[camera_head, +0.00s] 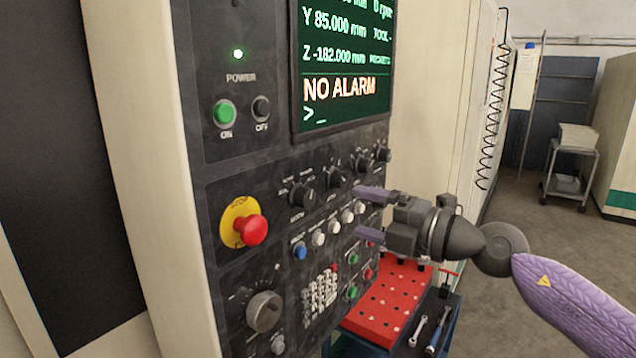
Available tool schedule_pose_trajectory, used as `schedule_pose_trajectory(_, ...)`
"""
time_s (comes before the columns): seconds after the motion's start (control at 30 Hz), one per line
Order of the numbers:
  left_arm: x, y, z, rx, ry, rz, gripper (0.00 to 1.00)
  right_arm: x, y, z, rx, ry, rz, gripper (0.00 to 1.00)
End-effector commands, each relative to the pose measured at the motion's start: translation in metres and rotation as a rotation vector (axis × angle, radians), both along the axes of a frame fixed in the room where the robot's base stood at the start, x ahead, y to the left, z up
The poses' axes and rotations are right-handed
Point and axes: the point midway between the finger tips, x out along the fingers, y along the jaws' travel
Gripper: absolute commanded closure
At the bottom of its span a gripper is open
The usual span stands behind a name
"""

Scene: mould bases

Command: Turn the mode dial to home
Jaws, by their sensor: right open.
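The control panel (240,167) of a machine fills the left and middle of the view. A row of black dials crosses it below the screen. The leftmost, largest-looking one (303,197) has small labels around it and seems to be the mode dial. The print is too small to read surely, so I cannot tell which label its pointer faces. My right gripper (358,212) comes in from the right with its two purple fingers apart and nothing between them. It is to the right of that dial and apart from it, in front of the panel's right side. My left gripper is out of view.
A red emergency stop (252,230) protrudes left of the dials. A blue button (300,251) and several white ones lie below them. A grey handwheel (265,308) is lower left. A red-topped tool cart (385,305) stands below my gripper. Open floor lies to the right.

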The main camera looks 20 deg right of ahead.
Motion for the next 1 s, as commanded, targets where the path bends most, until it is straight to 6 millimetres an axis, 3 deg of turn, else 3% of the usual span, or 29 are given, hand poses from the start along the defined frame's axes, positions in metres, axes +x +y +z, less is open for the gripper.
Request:
schedule_pose_trajectory(0.13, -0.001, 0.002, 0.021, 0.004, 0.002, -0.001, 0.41, 0.027, 0.022, 0.007, 0.008, -0.002, 0.003, 0.15)
schedule_pose_trajectory(0.33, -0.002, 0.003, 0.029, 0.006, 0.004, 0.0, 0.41, 0.06, 0.048, 0.003, 0.006, -0.001, 0.001, 0.15)
schedule_pose_trajectory(0.73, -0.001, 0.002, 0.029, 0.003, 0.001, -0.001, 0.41, 0.072, 0.057, 0.0, 0.002, 0.001, 0.001, 0.15)
schedule_pose_trajectory(1.0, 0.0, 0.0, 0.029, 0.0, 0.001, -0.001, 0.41, 0.072, 0.057, 0.0, 0.003, 0.001, 0.0, 0.7)
